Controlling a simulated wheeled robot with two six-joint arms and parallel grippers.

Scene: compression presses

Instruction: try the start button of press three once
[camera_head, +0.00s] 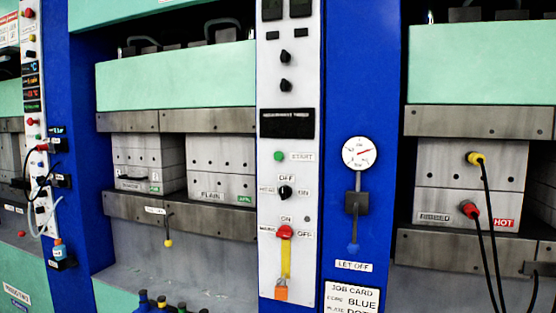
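A green start button (279,156) labelled START sits on the white control panel (305,190) in the middle of the view. Below it is a black rotary switch (285,192) marked OFF and ON. Lower is a red knob (285,232), also marked ON and OFF, with a yellow strip (286,262) running down from it to an orange piece (281,293). I cannot read a press number on this panel. Neither of my grippers shows, and nothing covers the start button.
A gauge (360,153) and a LET OFF lever (353,246) are right of the panel. Cables hang from yellow (475,158) and red (469,209) plugs at a plate labelled HOT. A second control strip (33,90) with cables stands at left. Bottles (160,303) show at the bottom.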

